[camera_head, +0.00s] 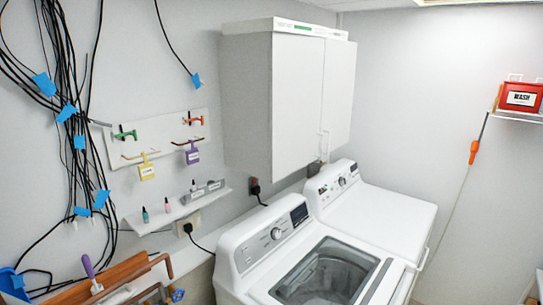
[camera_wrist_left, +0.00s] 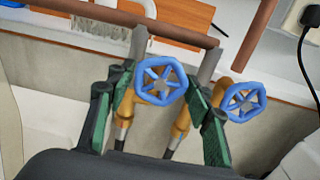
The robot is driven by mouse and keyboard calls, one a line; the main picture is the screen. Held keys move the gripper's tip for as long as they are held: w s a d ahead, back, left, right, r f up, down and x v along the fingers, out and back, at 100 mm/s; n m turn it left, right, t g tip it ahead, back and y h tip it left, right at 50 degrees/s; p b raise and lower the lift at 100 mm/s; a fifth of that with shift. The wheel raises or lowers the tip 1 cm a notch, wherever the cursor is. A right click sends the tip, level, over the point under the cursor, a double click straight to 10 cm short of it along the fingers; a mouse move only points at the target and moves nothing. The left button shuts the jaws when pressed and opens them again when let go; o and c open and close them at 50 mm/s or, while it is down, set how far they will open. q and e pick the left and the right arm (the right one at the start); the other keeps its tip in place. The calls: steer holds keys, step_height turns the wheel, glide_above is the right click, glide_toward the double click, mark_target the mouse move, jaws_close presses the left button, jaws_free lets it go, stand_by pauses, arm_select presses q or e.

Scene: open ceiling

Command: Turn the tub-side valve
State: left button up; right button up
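Two blue spoked valve wheels show in the left wrist view: a left wheel (camera_wrist_left: 144,83) and a right wheel (camera_wrist_left: 230,101). Both sit on brass-coloured valve bodies with pipes. No label shows which is the tub-side valve. My left gripper (camera_wrist_left: 162,76) is open, its green and black fingers on either side of the left wheel. Its right finger stands between the two wheels. I cannot tell whether the fingers touch the wheel. Neither gripper shows in the head view.
A washer (camera_head: 240,270) and a second white machine (camera_head: 385,215) stand at the right. A cabinet (camera_head: 285,95) hangs above. Cables (camera_head: 75,130) hang on the left wall. A brown pipe (camera_wrist_left: 120,15) runs just above the valves, with a brush (camera_wrist_left: 105,35) behind it.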

arm_select(q)
steer(key=c, duration=0.9)
steer(key=shift+o, duration=0.2)
steer(key=shift+f+n+b, duration=0.15)
steer(key=shift+n+b, duration=0.35)
steer(key=shift+b, duration=0.2)
steer(key=shift+d+n+b, duration=0.1)
steer(key=shift+n+b, duration=0.9)
steer(key=shift+b, duration=0.15)
steer(key=shift+w, duration=0.1)
